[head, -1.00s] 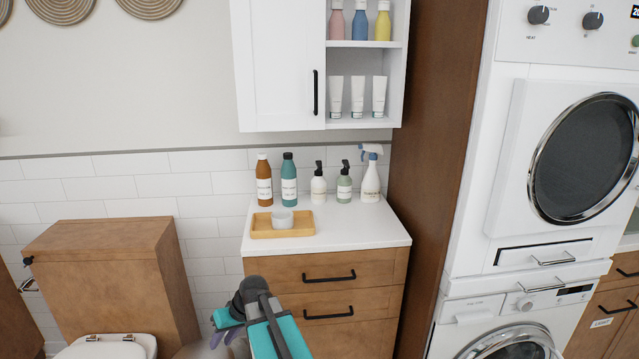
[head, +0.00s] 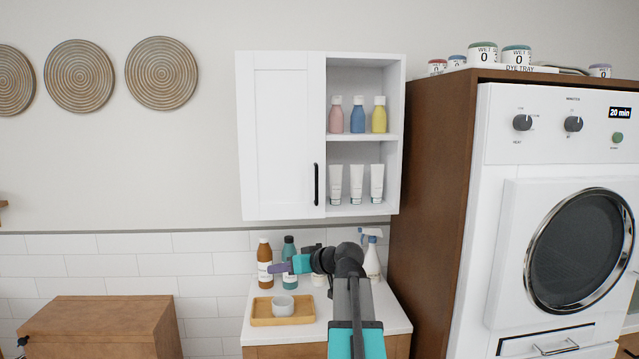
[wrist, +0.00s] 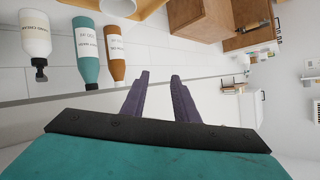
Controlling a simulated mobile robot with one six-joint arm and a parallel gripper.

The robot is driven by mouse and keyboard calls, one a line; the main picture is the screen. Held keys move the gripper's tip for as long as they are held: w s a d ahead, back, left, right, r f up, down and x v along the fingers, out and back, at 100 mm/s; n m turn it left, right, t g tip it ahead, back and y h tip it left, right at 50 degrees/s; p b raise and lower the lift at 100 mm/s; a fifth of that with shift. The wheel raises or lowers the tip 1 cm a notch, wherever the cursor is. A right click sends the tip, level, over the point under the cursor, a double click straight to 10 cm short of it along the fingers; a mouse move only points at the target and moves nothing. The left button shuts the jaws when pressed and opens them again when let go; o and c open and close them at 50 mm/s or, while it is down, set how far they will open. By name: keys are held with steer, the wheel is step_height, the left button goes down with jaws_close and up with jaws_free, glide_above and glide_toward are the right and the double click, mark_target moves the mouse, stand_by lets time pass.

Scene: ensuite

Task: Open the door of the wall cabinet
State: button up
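The white wall cabinet (head: 365,208) hangs in the middle of the head view. Its left door (head: 280,130) is closed flat, with a black vertical bar handle (head: 316,184) at its lower right edge. The right side is open shelving. My gripper (head: 272,269) is below the cabinet, lower than the handle and to its left, in front of the bottles. Its purple fingers (wrist: 161,76) stand apart with nothing between them in the wrist view, which does not clearly show the handle.
An amber bottle (head: 265,263), a teal bottle (head: 289,250) and a spray bottle (head: 372,258) stand on the white counter (head: 396,322), beside a wooden tray (head: 262,316) with a cup (head: 283,306). A brown panel (head: 433,200) and washer stack (head: 500,130) stand right.

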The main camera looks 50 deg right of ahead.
steer(key=s+d+r+t+h, duration=0.1)
steer(key=s+d+r, duration=0.25)
steer(key=r, duration=0.25)
steer(key=s+d+r+t+h, duration=0.1)
steer(key=s+d+r, duration=0.25)
steer(key=r, duration=0.25)
steer(key=n+t+h, duration=0.1)
steer(key=t, duration=0.2)
glide_toward(317, 176)
steer(key=s, duration=0.5)
steer(key=shift+s+a+r, duration=0.1)
steer(key=shift+a, duration=0.15)
steer(key=w+p, duration=0.1)
steer(key=w, duration=0.3)
steer(key=w+d+p, duration=0.1)
steer(key=w, duration=0.4)
steer(key=w+p, duration=0.2)
steer(key=w, duration=0.2)
steer(key=shift+w+d, duration=0.3)
steer(key=shift+w, duration=0.1)
jaws_close()
steer(key=shift+a, duration=0.3)
steer(key=shift+s+d+h, duration=0.1)
steer(key=shift+d+h, duration=0.05)
steer(key=shift+h, duration=0.15)
